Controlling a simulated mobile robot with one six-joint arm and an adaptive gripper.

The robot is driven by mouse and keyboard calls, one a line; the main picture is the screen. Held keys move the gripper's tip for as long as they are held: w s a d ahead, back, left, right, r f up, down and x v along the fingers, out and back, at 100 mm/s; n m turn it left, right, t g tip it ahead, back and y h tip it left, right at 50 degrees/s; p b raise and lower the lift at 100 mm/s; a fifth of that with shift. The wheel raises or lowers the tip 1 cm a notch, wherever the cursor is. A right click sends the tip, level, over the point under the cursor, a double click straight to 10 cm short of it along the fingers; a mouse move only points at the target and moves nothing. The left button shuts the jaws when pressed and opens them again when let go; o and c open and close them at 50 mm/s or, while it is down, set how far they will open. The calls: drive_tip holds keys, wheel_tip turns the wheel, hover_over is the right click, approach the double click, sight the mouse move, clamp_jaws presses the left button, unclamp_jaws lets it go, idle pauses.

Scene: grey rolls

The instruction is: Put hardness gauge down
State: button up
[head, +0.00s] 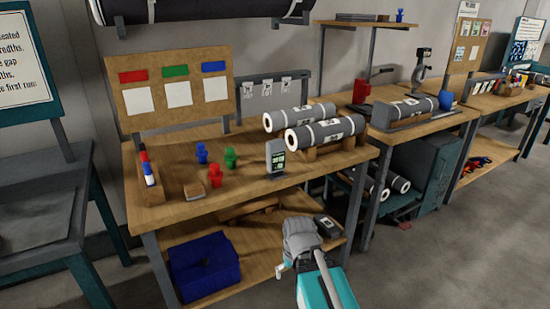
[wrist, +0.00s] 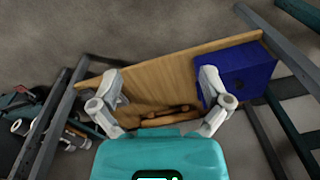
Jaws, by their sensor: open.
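A grey upright device with a lit display, which looks like the hardness gauge (head: 275,159), stands on the wooden bench top (head: 240,185) near its front edge, right of the coloured figures. My gripper (head: 300,240) is in front of the bench, lower than the top and apart from the gauge. In the wrist view my gripper (wrist: 161,78) has its two fingers spread wide with nothing between them. It faces the lower shelf (wrist: 155,75). The gauge cannot be made out in the wrist view.
A blue bin (head: 204,268) and a small dark device (head: 327,226) are on the lower shelf. Grey rolls (head: 327,133) lie on a cradle right of the gauge. Red, blue and green figures (head: 231,158) and a small block (head: 194,191) stand to its left. The bench's front middle is bare.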

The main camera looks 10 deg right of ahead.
drive_tip(key=w+a+r+n+t+y+p, duration=0.1)
drive_tip(key=w+r+n+t+y+p, duration=0.15)
drive_tip(key=w+r+p, duration=0.4)
drive_tip(key=w+r+n+t+y+p, duration=0.1)
drive_tip(key=w+r+t+y+p, duration=0.2)
drive_tip(key=r, duration=0.7)
drive_tip(key=t+h+p, duration=0.2)
drive_tip(key=t+p, duration=0.6)
drive_tip(key=p, duration=0.2)
approach(279, 143)
drive_tip(key=shift+s+d+r+m+y, duration=0.15)
drive_tip(key=shift+s+d+r, duration=0.1)
drive_tip(key=shift+s, duration=0.15)
drive_tip(key=shift+s+d+r+m+y, duration=0.1)
drive_tip(key=shift+s+d+r, duration=0.1)
drive_tip(key=shift+s, duration=0.2)
drive_tip(key=shift+f, duration=0.1)
drive_tip(key=b+x, duration=0.2)
drive_tip(key=x, duration=0.6)
drive_tip(key=shift+w+f, duration=0.1)
drive_tip(key=shift+f, duration=0.05)
drive_tip(key=shift+w+a, duration=0.1)
drive_tip(key=shift+w, duration=0.05)
drive_tip(key=shift+b+x, duration=0.95)
drive_tip(key=shift+x, duration=1.65)
drive_tip(key=shift+f, duration=0.1)
